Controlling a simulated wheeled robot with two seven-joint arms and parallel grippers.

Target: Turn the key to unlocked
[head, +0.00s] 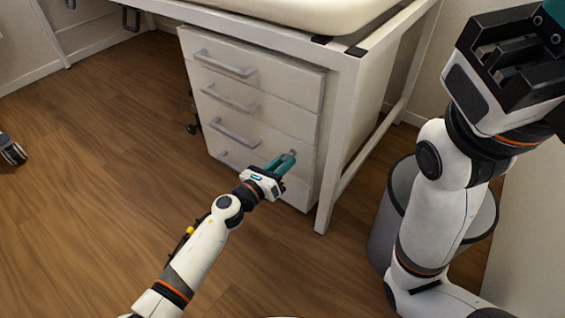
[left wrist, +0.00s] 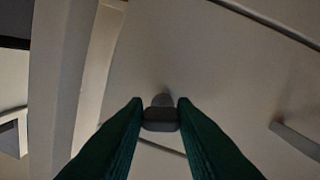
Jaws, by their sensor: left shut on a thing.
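A white drawer cabinet (head: 255,85) stands under the desk. My left gripper (head: 291,156) is at the front of its lower drawers, near the right edge. In the left wrist view, the green fingertips (left wrist: 160,115) are shut on the dark grey key (left wrist: 160,119), one on each side of its head. A small round lock (left wrist: 162,100) shows just behind the key on the pale cabinet front. The key's head looks wide and level in that view. I cannot read any lock marking. My right gripper (head: 510,65) is raised at the upper right, its fingertips largely out of frame.
A desk leg (head: 340,140) stands just right of the cabinet. Grey drawer handles (head: 225,64) stick out from the front. A grey bin (head: 385,225) stands at the right, partly behind my right arm.

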